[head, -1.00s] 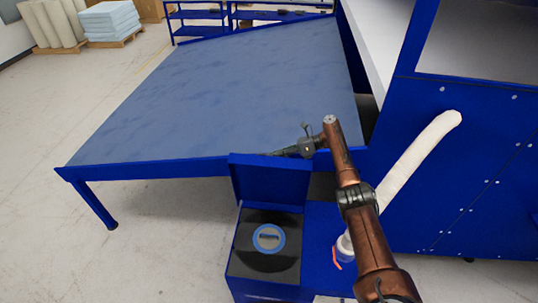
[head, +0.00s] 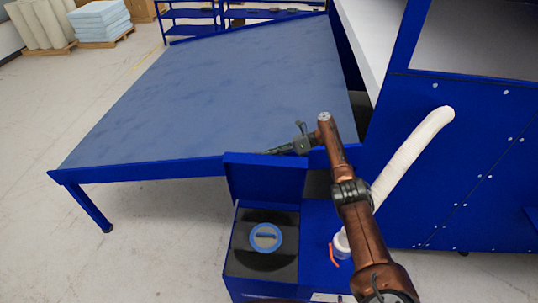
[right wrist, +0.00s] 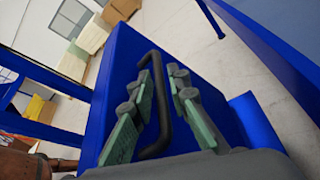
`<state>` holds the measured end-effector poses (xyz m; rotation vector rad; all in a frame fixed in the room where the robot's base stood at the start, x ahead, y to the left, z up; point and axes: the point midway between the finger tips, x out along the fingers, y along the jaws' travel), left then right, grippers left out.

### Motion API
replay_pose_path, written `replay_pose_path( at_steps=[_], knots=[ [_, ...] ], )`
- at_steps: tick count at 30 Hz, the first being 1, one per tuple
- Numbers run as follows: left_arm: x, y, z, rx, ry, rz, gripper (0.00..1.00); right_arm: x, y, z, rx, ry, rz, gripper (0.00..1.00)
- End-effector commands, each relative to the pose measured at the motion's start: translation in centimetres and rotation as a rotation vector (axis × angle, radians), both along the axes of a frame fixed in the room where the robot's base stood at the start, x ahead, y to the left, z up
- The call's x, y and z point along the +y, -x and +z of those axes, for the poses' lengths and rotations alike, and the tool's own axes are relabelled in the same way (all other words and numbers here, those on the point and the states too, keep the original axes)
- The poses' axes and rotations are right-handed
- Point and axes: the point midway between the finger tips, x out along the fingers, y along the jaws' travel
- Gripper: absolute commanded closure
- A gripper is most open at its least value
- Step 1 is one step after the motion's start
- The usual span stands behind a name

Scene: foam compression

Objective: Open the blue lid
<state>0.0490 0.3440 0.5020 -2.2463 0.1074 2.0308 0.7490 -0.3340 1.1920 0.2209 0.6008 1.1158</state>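The blue lid (head: 265,180) stands upright at the back edge of the blue box, and the box's dark top with a round blue-ringed cap (head: 265,237) is uncovered. In the right wrist view the lid's blue face (right wrist: 205,75) carries a black bar handle (right wrist: 160,95). My right gripper (head: 285,148) is at the lid's top edge, on its far side. In the wrist view its green-padded fingers (right wrist: 165,115) are spread apart, with the handle between them; I cannot tell if either touches it. My left gripper is not in view.
A large blue-grey table (head: 210,100) lies behind the lid, close to my right gripper. A blue cabinet (head: 470,170) with a white hose (head: 412,155) stands at the right. A white canister with a red lever (head: 338,248) is beside the box. Floor at the left is clear.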

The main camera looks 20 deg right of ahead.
Motion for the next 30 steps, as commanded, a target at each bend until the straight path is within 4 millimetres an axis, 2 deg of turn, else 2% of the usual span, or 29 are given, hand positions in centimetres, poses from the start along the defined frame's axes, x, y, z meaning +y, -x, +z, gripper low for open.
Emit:
replay_pose_path(
  at_steps=[7, 12, 18, 23, 30],
  knots=[
    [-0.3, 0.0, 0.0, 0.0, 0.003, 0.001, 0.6, 0.0, 0.0, 2.4, -0.005, 0.002, 0.001, 0.84],
    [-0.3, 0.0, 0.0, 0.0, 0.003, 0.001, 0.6, -0.1, 0.0, 6.0, -0.004, 0.002, 0.001, 0.84],
    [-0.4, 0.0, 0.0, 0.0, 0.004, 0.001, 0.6, -0.1, 0.0, 8.8, -0.001, 0.001, 0.0, 0.84],
    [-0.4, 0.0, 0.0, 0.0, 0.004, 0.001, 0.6, -0.1, 0.0, 9.7, 0.001, 0.001, -0.001, 0.84],
    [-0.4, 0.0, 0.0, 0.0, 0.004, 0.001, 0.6, -0.1, 0.0, 9.7, 0.001, 0.001, -0.001, 0.84]
  ],
)
